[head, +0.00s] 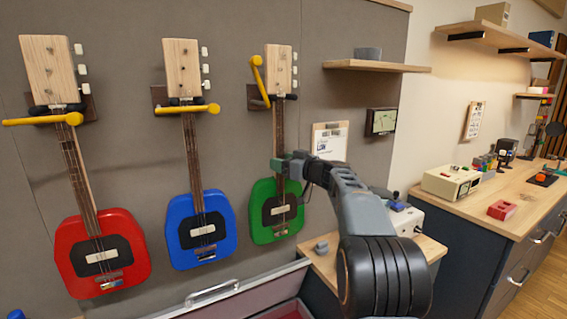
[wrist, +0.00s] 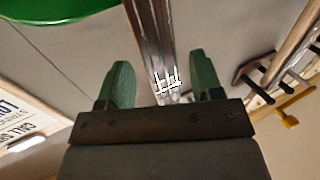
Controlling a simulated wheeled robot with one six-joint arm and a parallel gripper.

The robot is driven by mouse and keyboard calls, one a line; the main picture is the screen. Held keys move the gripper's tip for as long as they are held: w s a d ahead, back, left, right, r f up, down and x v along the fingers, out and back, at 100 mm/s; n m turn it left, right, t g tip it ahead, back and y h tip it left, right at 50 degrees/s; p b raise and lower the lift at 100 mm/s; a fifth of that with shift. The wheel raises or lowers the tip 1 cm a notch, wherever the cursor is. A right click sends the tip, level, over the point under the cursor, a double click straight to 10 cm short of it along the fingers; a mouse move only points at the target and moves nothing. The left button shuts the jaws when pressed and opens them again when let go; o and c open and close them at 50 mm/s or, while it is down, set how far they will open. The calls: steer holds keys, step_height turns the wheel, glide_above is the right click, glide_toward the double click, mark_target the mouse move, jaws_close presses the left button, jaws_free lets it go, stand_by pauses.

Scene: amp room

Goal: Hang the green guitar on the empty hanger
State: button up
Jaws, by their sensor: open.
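The green guitar (head: 262,228) hangs upright against the grey wall panel, third from the left. Its pale headstock is above a black-pronged hanger (head: 290,97), whose yellow bar (head: 259,75) is tilted up. I cannot tell whether the prongs bear its weight. My gripper (head: 282,164) is at the neck, below the hanger. In the wrist view, my gripper (wrist: 165,85) is open, with the green guitar's neck (wrist: 150,40) running between its green fingers and the green body (wrist: 50,8) at upper left. I cannot tell whether either finger touches the neck. No bare hanger shows.
The red guitar (head: 128,268) and blue guitar (head: 225,235) hang to the left, their yellow bars lying across their necks. A shelf (head: 375,66) and small screen (head: 381,122) are right of the green guitar. An open drawer (head: 235,294) is below, a workbench (head: 525,194) at right.

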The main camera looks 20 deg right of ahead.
steer(key=b+v, duration=0.4)
steer(key=v, duration=0.9)
steer(key=shift+s+d, duration=0.2)
steer(key=shift+s, duration=0.15)
stand_by(0.4)
